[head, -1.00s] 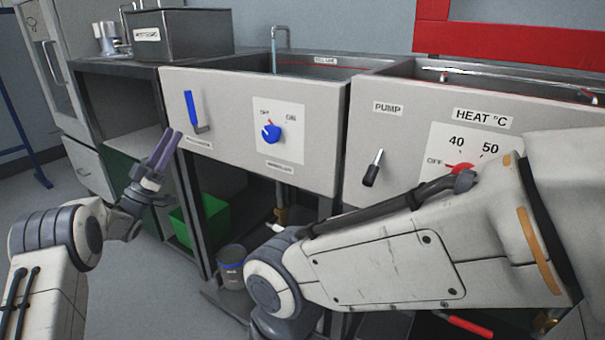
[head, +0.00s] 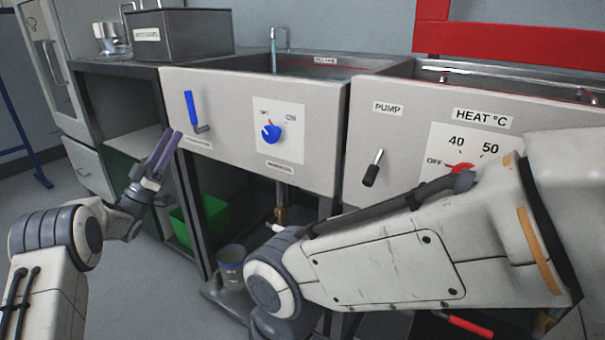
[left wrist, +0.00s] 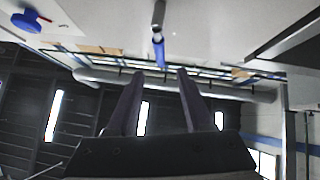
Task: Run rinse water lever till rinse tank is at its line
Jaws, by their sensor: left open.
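The blue-handled lever (head: 192,108) is on the left of the pale front panel, its handle pointing up; the label under it is too small to read. It also shows in the left wrist view (left wrist: 158,50), just beyond my fingertips. The rinse tank (head: 240,62) is behind this panel. A bluish stream falls from its tap (head: 280,28). A red line (head: 330,70) runs along its back wall; the water height against it is hard to tell. My left gripper (head: 171,140) is open and empty, below and left of the lever, apart from it. My right gripper is out of view.
A blue knob (head: 271,133) is right of the lever. The PUMP lever (head: 373,168) and red HEAT knob (head: 460,170) are on the neighbouring panel. A labelled metal box (head: 180,35) stands at back left. A green bin (head: 207,218) and a bucket (head: 232,265) are below.

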